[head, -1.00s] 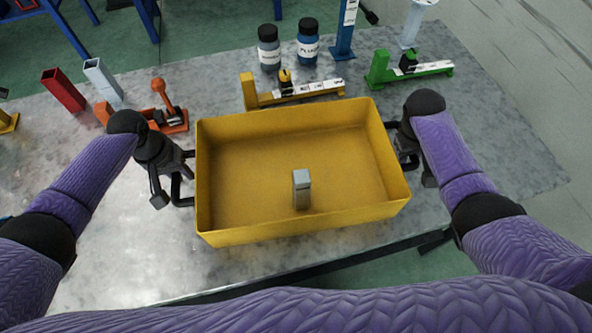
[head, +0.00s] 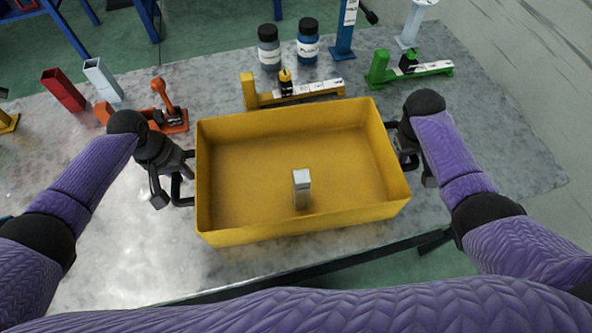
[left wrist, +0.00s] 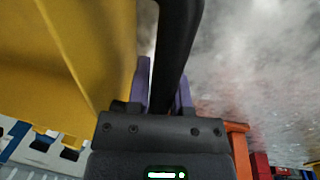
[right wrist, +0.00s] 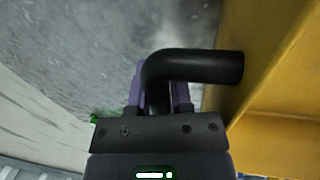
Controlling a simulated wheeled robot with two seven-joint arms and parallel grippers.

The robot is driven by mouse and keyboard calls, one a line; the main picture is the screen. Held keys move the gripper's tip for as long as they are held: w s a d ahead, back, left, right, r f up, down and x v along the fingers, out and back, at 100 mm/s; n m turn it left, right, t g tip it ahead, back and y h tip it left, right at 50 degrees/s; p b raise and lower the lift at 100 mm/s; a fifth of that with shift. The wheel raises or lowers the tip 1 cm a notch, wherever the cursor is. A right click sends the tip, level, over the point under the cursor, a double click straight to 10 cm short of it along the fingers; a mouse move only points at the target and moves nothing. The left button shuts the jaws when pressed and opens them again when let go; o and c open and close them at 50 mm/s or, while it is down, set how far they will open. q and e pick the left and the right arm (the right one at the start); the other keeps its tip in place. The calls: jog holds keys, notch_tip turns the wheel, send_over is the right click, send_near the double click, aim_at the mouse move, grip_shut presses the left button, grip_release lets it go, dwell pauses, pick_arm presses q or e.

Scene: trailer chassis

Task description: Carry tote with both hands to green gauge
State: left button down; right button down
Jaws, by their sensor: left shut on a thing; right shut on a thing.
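The yellow tote (head: 240,165) is in the middle of the head view, with a grey metal block (head: 302,188) standing inside it near the front wall. My left gripper (head: 180,180) is shut on the tote's black left handle; the handle (left wrist: 178,40) runs between the fingers in the left wrist view. My right gripper (head: 402,145) is shut on the black right handle, which also shows between the fingers in the right wrist view (right wrist: 200,65). The green gauge (head: 425,69) stands at the back right of the table. I cannot tell whether the tote touches the table.
A yellow gauge (head: 310,92) stands just behind the tote. An orange clamp-like device (head: 172,118) is at the back left, beside red and silver tubes. Two bottles (head: 307,42) and a blue post stand at the back. The grey table (head: 490,130) is clear at the right.

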pick_arm(q)
jog(key=shift+r, duration=0.1)
pick_arm(e)
jog(key=shift+r, duration=0.1)
